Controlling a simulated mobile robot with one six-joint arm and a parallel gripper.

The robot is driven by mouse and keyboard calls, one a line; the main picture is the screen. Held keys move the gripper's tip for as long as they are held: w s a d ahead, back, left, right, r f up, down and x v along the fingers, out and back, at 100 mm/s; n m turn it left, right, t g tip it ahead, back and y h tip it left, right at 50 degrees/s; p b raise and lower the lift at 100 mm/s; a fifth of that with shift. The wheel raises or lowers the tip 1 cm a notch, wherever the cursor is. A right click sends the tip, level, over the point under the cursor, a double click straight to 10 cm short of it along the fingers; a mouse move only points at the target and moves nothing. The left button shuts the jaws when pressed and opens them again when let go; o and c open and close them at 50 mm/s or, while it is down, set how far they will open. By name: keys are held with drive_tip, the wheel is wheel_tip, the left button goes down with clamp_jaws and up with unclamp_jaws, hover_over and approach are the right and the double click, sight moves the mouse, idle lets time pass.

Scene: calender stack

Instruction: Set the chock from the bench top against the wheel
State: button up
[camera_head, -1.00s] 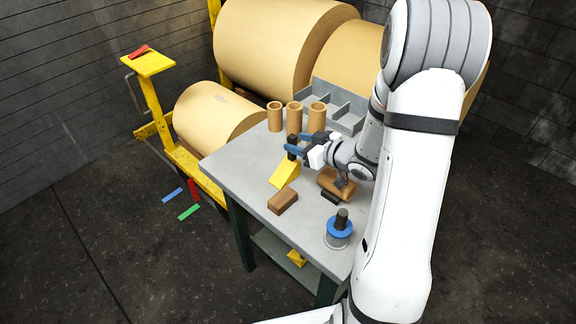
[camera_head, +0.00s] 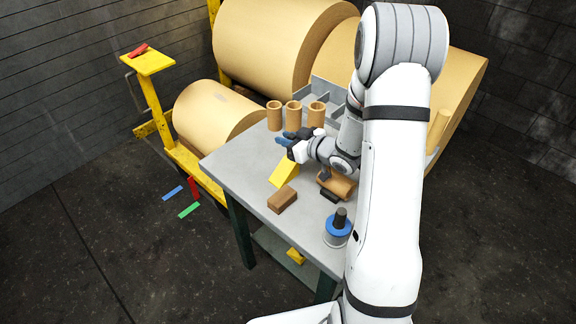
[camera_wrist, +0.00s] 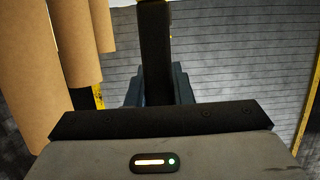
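My gripper (camera_head: 284,139) is above the chock and points left. In the wrist view its blue-grey fingers lie close against both sides of the post, and it looks shut on it. Which part is the wheel is not clear; a large tan roll (camera_head: 210,115) on a yellow frame stands beyond the bench.
Brown tubes (camera_head: 275,116) stand close behind my gripper. A yellow piece (camera_head: 296,256) lies on the lower shelf. Coloured strips (camera_head: 188,211) lie on open floor at left.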

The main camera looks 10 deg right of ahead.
clamp_jaws()
drive_tip(key=shift+r, duration=0.15)
